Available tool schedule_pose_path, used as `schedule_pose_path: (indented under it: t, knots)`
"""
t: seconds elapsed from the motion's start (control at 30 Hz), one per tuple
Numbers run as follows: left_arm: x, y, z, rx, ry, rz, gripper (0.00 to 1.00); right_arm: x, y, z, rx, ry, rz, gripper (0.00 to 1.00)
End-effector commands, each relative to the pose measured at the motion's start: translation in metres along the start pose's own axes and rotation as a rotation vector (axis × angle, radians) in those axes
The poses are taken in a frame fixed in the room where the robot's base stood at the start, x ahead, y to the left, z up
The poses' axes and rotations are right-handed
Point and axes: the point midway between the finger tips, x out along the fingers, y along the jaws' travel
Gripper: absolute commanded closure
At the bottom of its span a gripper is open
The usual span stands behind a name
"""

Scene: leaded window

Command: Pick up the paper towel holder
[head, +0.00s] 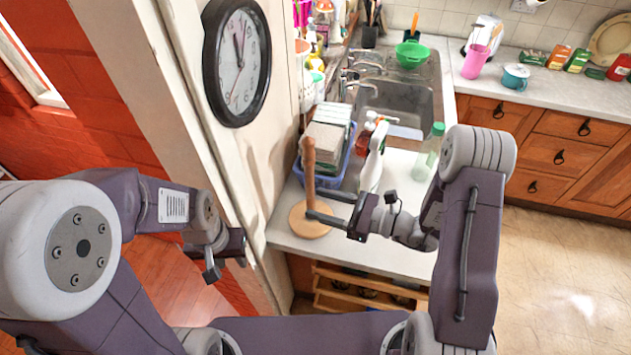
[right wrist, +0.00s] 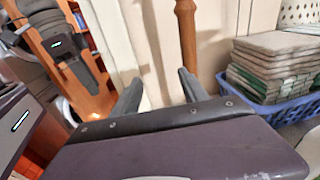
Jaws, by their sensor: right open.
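The paper towel holder (head: 310,168) is a brown wooden post standing upright on a round wooden base, near the counter's front left corner. It holds no paper roll. My right gripper (head: 314,203) is open beside the lower post, its fingers pointing left toward it. In the right wrist view the post (right wrist: 187,45) rises behind the right-hand finger, off the middle of the open jaws (right wrist: 157,88); I cannot tell whether it touches. The base is hidden there. My left gripper (head: 226,268) hangs left of the wall edge, apart from the holder, and looks open and empty.
A blue basket (head: 327,172) of stacked tiles or sponges stands behind the holder, also in the right wrist view (right wrist: 275,108). A white spray bottle (head: 373,165) and green-capped bottle (head: 428,155) stand right. The wall with the clock (head: 237,60) bounds the left.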

Motion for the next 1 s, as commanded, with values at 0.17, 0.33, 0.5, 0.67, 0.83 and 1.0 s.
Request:
schedule_pose_path:
  t: [0.17, 0.33, 0.5, 0.67, 0.83, 1.0]
  knots:
    - [-0.009, 0.0, 0.0, 0.0, -0.001, 0.0, 0.64, -0.012, -0.044, 0.003, 0.048, -0.064, -0.195, 0.49]
    - [-0.015, 0.0, -0.001, -0.001, -0.002, 0.0, 0.64, -0.002, -0.048, 0.005, 0.048, -0.068, -0.203, 0.49]
    - [-0.025, 0.0, -0.002, -0.001, -0.001, 0.0, 0.64, 0.022, -0.053, 0.007, 0.047, -0.067, -0.202, 0.49]
    - [-0.026, 0.0, -0.002, 0.0, -0.001, 0.0, 0.64, 0.028, -0.055, 0.006, 0.049, -0.066, -0.203, 0.49]
    - [-0.047, 0.001, -0.004, -0.001, -0.001, 0.0, 0.64, 0.056, -0.061, 0.016, 0.048, -0.066, -0.198, 0.49]
    - [-0.05, 0.001, -0.005, 0.0, -0.001, 0.0, 0.64, 0.075, -0.066, 0.012, 0.049, -0.066, -0.202, 0.49]
